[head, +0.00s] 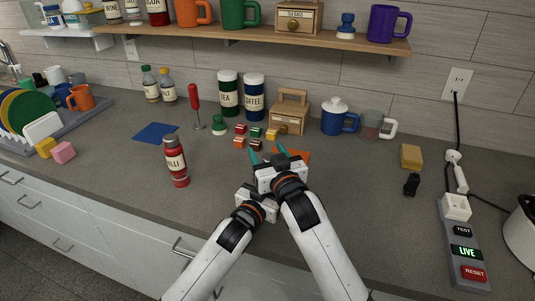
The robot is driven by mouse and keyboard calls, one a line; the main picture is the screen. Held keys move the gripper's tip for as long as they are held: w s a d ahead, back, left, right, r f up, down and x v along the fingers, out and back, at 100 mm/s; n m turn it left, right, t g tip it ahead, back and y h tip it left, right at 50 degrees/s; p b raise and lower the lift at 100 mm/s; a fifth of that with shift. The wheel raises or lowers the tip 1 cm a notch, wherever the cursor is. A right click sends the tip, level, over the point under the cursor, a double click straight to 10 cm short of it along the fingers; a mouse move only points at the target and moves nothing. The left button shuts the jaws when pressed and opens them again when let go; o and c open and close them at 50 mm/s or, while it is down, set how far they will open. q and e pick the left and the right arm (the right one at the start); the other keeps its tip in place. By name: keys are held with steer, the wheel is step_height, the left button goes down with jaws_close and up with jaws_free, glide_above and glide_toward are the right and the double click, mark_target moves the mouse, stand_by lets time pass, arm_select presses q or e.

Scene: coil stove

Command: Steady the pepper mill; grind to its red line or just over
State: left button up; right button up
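I cannot make out a pepper mill or a red line in the head view; my grippers cover the counter at the centre. My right gripper (268,155) is there, its two teal fingertips spread apart and pointing away from me. A small greyish patch shows between them, but I cannot tell what it is. My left gripper (254,205) is close against it, lower and slightly left. Its fingers are hidden behind the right gripper and wrist, so its opening and anything in it cannot be seen.
A red chilli bottle (176,162) stands to the left. Several small coloured blocks (255,132) and a wooden box (289,115) are behind. A power strip (463,250) is at right. The counter right of centre is mostly clear.

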steer(key=shift+s+f, duration=0.1)
steer(key=v, duration=1.2)
